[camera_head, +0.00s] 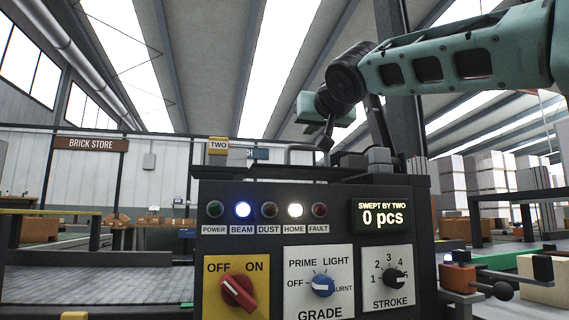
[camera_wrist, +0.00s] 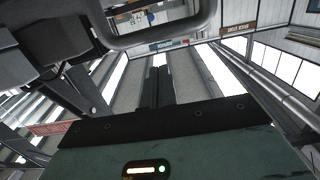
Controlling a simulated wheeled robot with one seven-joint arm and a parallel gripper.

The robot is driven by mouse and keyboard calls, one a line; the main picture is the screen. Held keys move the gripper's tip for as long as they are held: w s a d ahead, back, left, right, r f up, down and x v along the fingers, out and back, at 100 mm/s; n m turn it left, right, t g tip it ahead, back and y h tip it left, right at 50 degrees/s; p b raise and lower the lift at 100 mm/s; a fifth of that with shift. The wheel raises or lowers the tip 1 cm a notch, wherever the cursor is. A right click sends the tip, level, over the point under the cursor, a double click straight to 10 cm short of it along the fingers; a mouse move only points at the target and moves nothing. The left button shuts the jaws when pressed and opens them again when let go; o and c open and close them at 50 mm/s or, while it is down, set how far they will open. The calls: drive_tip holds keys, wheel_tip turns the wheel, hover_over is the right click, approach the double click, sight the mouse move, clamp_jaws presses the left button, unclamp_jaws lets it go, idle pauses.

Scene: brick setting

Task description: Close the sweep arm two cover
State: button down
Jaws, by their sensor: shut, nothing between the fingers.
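A dark machine box (camera_head: 225,189) labelled TWO stands in front of me. A grey bar handle (camera_head: 300,147) rises from its top, and a rounded grey bar also shows close up in the wrist view (camera_wrist: 165,38). I cannot clearly make out the cover or how far open it is. My teal arm reaches in from the upper right. My gripper (camera_head: 325,143) points down just above the box top, beside the handle. Its dark fingers are together and empty in the wrist view (camera_wrist: 155,88). I cannot tell whether they touch the handle.
The front panel has a red OFF/ON knob (camera_head: 238,292), a blue grade knob (camera_head: 322,286), a stroke knob (camera_head: 394,280) and a display (camera_head: 381,215) reading 0 pcs. The BEAM and HOME lamps are lit. A lever with a black ball (camera_head: 502,291) stands at the right.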

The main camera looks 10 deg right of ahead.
sight(316, 167)
drive_tip(key=shift+s+f+t+b, duration=0.25)
drive_tip(key=shift+f+b, duration=0.3)
drive_tip(key=shift+b, duration=0.8)
drive_tip(key=shift+s+f+t+b, duration=0.2)
drive_tip(key=shift+f+t+b, duration=0.25)
drive_tip(key=shift+b, duration=0.9)
drive_tip(key=shift+s+f+t+b, duration=0.2)
drive_tip(key=shift+f+b, duration=0.4)
drive_tip(key=shift+b, duration=0.75)
drive_tip(key=b, duration=0.3)
drive_tip(key=shift+s+f+t, duration=0.2)
drive_tip(key=shift+f+t, duration=0.05)
drive_tip(key=shift+t, duration=0.05)
drive_tip(key=shift+s+b, duration=0.1)
drive_tip(key=shift+b, duration=0.5)
drive_tip(key=shift+r, duration=0.1)
drive_tip(key=shift+r+p, duration=0.6)
drive_tip(key=shift+p, duration=0.1)
drive_tip(key=s+r+p, duration=0.1)
drive_tip(key=s, duration=0.8)
drive_tip(key=shift+s, duration=0.1)
